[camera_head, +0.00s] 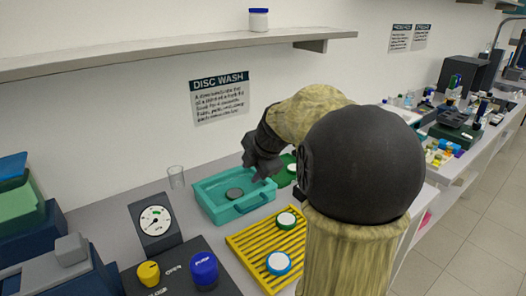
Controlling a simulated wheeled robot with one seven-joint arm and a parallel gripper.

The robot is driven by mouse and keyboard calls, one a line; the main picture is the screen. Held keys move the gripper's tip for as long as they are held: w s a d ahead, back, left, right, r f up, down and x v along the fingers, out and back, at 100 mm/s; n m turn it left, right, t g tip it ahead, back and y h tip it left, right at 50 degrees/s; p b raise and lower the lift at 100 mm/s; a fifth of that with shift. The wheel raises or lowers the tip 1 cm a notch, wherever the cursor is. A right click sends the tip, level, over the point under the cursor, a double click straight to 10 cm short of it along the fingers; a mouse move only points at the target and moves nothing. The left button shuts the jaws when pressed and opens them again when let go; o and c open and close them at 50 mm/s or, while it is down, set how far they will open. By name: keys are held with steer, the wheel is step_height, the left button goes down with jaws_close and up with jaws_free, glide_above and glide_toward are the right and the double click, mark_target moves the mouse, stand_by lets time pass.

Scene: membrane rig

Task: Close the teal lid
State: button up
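A teal open-topped box (211,209) sits on the grey bench below the DISC WASH sign. I cannot make out a separate teal lid on the box. My gripper (257,176) is dark and points down over the back right part of the box. My own arm comes from the right and hides the area there. The gripper is too small and dark to tell whether its fingers are apart, or whether it touches the box.
A yellow slatted rack (250,246) with white-topped round pieces stands in front of the box. A clear glass (176,178) stands behind left. A gauge (155,222) and a dark panel with yellow (148,273) and blue (204,270) knobs are at left. A shelf (180,47) hangs above.

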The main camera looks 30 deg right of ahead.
steer(key=v, duration=1.6)
steer(key=shift+s+r+p, duration=0.2)
steer(key=shift+r+p, duration=0.15)
